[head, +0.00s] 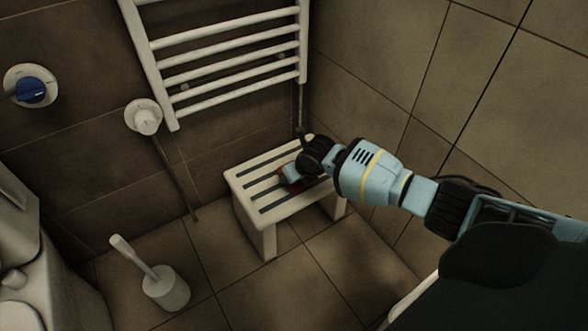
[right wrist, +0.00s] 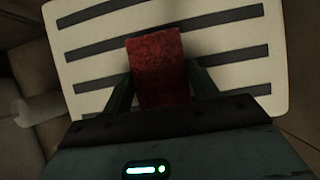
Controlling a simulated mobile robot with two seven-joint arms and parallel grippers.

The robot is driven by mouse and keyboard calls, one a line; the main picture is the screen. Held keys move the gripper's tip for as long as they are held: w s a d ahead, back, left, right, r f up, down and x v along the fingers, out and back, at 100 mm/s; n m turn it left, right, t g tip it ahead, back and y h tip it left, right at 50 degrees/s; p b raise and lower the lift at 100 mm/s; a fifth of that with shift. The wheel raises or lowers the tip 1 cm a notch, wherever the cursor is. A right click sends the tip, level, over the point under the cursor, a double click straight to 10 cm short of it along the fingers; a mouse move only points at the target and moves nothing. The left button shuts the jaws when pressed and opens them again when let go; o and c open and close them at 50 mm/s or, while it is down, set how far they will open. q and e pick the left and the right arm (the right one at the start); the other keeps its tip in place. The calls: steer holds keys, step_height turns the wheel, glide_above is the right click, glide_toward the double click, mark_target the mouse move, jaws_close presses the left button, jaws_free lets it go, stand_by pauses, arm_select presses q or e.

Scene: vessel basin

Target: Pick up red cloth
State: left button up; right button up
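The red cloth (right wrist: 160,62) lies on the white slatted stool (right wrist: 85,35), seen as a rectangle in the right wrist view. In the head view only a small red edge of it (head: 281,170) shows beside my gripper, which hides most of it. My right gripper (right wrist: 162,88) is open, with one finger on each side of the cloth's near part. In the head view this gripper (head: 291,177) reaches down over the stool top (head: 247,181). I cannot tell whether the fingers touch the cloth. My left gripper is not in view.
A white towel rail (head: 232,54) hangs on the wall behind the stool. A toilet brush in its holder (head: 166,291) stands on the floor left of the stool. A white fixture (head: 40,270) is at the far left. Tiled walls meet behind the stool; floor in front is clear.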

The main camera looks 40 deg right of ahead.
steer(key=c, duration=0.3)
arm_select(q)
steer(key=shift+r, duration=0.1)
arm_select(e)
steer(key=shift+r, duration=0.1)
steer(key=shift+r, duration=0.25)
arm_select(q)
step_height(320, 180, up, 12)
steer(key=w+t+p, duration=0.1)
steer(key=p, duration=1.1)
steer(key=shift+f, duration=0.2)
arm_select(e)
step_height(320, 180, up, 28)
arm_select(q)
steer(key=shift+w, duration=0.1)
arm_select(e)
steer(key=shift+f, duration=0.15)
